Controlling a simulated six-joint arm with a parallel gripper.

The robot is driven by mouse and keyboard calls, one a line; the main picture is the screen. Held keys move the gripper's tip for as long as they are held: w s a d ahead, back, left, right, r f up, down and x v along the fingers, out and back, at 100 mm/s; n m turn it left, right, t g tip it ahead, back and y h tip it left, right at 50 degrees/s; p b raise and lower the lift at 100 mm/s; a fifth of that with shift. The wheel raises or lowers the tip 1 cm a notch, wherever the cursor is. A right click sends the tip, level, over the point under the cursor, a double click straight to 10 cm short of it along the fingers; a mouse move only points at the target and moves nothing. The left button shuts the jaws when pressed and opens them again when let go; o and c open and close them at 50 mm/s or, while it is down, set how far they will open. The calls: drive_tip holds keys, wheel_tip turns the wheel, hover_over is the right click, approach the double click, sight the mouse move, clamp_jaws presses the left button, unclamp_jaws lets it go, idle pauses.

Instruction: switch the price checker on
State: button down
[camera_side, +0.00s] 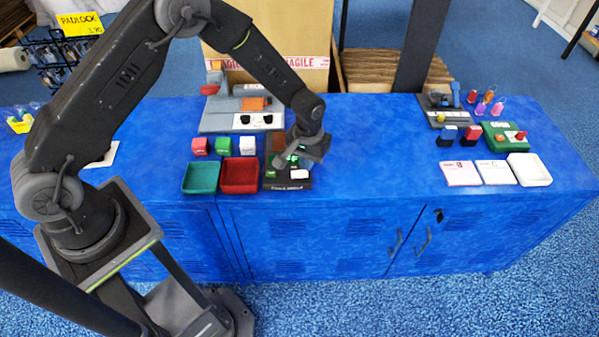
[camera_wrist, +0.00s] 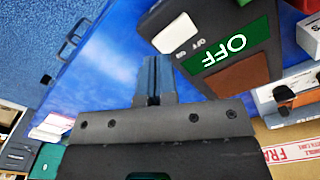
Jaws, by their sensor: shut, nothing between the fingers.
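A dark device (camera_side: 288,185), which I take to be the price checker, stands on the blue cabinet top near its front edge. Its lettering is too small to read in the side view. In the wrist view the dark device (camera_wrist: 218,22) has a green display (camera_wrist: 233,45) reading OFF, a white key (camera_wrist: 176,33) with small OFF lettering beside it, and a brown patch (camera_wrist: 240,75). My gripper (camera_side: 280,161) is over the device in the side view and hides part of it. In the wrist view my gripper (camera_wrist: 153,62) has its fingers together, empty, beside the device's edge. Contact cannot be told.
A green tray (camera_side: 200,178) and a red tray (camera_side: 239,177) stand left of the device, with several small blocks behind. A grey machine (camera_side: 220,115) stands farther back. White cards, a white tray (camera_side: 530,170) and a green device (camera_side: 500,137) are at right. The middle right top is clear.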

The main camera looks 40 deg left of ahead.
drive_tip(key=shift+f, duration=1.3)
idle(0.4)
drive_tip(key=shift+r, duration=3.55)
wheel_tip(320, 180, up, 10)
drive_tip(key=t, duration=0.1)
hover_over(298, 175)
drive_tip(key=s+a+r+m+t, duration=0.1)
drive_tip(key=s+a+r, duration=0.1)
drive_tip(key=s+r, duration=0.5)
drive_tip(key=s+a+r+m+t, duration=0.1)
drive_tip(key=s+r, duration=0.4)
drive_tip(key=s, duration=0.3)
drive_tip(key=s+a+r+m+t, duration=0.1)
drive_tip(key=s+r+t, duration=0.1)
drive_tip(key=s+r, duration=0.3)
drive_tip(key=s, duration=0.3)
drive_tip(key=shift+s+a+t, duration=0.3)
drive_tip(key=shift+a, duration=0.05)
